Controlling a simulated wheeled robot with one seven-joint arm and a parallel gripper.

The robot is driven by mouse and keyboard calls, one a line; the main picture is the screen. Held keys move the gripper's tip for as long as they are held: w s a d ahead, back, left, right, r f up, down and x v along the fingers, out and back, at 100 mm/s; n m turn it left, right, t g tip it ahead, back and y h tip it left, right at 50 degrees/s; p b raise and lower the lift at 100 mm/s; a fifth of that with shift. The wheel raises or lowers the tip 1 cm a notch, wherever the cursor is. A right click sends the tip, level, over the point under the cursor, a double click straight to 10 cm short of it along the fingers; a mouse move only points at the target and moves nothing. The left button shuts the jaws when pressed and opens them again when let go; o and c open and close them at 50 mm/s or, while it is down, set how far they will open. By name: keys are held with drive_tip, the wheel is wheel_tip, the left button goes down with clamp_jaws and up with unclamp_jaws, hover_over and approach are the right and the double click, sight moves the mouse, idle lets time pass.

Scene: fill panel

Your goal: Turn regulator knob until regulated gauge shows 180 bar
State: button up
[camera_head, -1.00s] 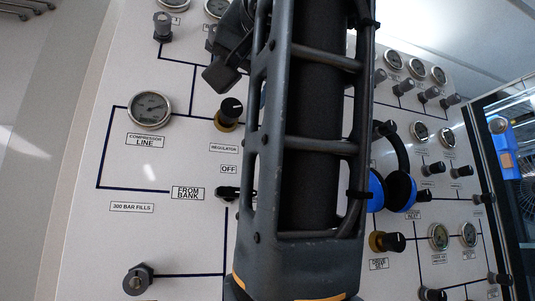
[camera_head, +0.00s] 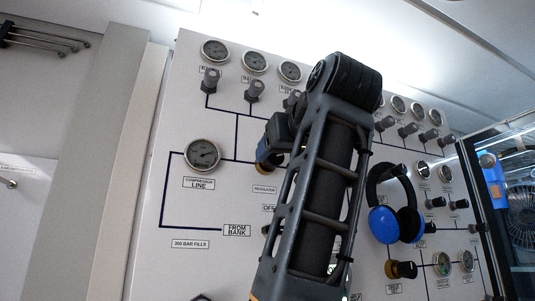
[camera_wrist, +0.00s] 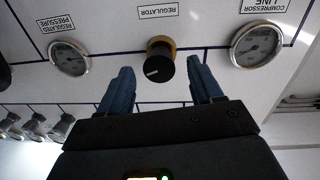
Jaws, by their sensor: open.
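The regulator knob (camera_wrist: 158,68) is black with a white pointer line and a brass collar, at the upper middle of the wrist view. In the head view its brass collar (camera_head: 264,167) shows partly behind my gripper. My gripper (camera_wrist: 161,63) is open, its two blue fingers apart on either side of the knob; I cannot tell whether they touch it. The regulated pressure gauge (camera_wrist: 69,58) is round with a silver rim, left of the knob in the upside-down wrist view. Its needle is too small to read surely. My arm hides this gauge in the head view.
The compressor line gauge (camera_head: 203,155) sits left of the knob in the head view. Blue ear defenders (camera_head: 383,224) hang on the panel right of my arm. Several small valve knobs and gauges line the panel's top. A glass-fronted cabinet (camera_head: 512,190) stands at right.

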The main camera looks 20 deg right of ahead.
sight(275, 158)
drive_tip(key=shift+w+d+p, duration=0.15)
drive_tip(key=shift+w+p, duration=0.25)
drive_tip(key=shift+w, duration=1.5)
drive_tip(key=shift+c, duration=0.5)
drive_tip(key=c, duration=0.8)
drive_tip(key=shift+c, duration=0.2)
